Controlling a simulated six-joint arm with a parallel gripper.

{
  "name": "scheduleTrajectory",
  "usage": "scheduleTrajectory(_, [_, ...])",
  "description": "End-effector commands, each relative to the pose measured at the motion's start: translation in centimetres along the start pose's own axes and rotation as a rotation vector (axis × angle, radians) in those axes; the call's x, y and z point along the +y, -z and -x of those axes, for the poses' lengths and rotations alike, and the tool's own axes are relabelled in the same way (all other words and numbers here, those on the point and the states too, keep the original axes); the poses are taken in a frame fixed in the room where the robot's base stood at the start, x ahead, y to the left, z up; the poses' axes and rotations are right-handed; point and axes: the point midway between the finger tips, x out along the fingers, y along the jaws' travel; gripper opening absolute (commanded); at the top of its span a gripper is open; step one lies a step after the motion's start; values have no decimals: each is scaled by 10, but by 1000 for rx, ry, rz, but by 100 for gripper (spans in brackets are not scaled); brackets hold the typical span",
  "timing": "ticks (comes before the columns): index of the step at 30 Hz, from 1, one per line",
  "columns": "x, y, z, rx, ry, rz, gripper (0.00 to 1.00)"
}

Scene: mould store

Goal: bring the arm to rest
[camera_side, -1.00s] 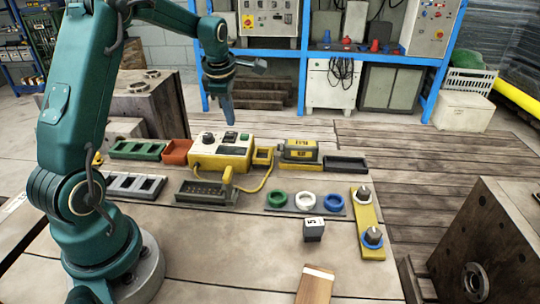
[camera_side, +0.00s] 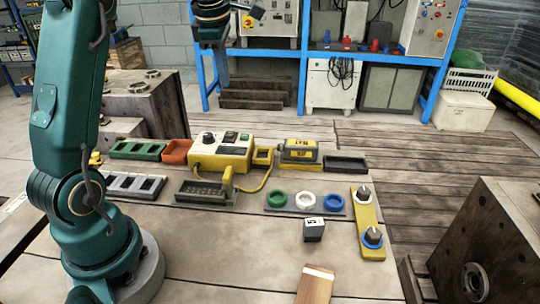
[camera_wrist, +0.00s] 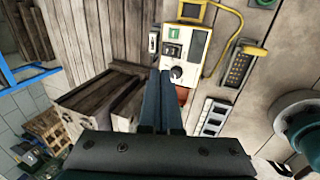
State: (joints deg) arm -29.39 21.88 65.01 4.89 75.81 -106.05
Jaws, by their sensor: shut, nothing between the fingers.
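My gripper (camera_side: 223,72) is high above the back of the bench in the side view, in front of the blue rack, with its fingers pointing down and clear of everything. In the wrist view my gripper (camera_wrist: 161,74) has its two dark fingers side by side, shut with nothing between them. My wrist is partly cut off by the top edge of the side view. Below it on the bench is the yellow and white control box (camera_side: 222,149), with a knob and a cable. The box also shows beyond the fingertips in the wrist view (camera_wrist: 187,45).
The bench (camera_side: 190,270) holds green, white and blue rings on a strip, a small grey block (camera_side: 314,229), a yellow plate with two knobs (camera_side: 367,222), several trays and a wooden board (camera_side: 315,287). Large steel moulds (camera_side: 490,240) stand right and back left. The air around my gripper is free.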

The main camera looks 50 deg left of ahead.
Motion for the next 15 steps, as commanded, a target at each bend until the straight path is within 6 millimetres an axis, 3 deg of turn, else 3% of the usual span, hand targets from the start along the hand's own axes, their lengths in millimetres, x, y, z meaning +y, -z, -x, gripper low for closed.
scheduleTrajectory(3, [-1,-6,5,-8,-12,-15,0])
scheduleTrajectory(7, [-10,-20,33,-43,-66,-61,0])
scheduleTrajectory(11, [-44,-37,64,-91,-106,-192,0])
scheduleTrajectory(15, [-91,-47,85,-138,-153,-482,0])
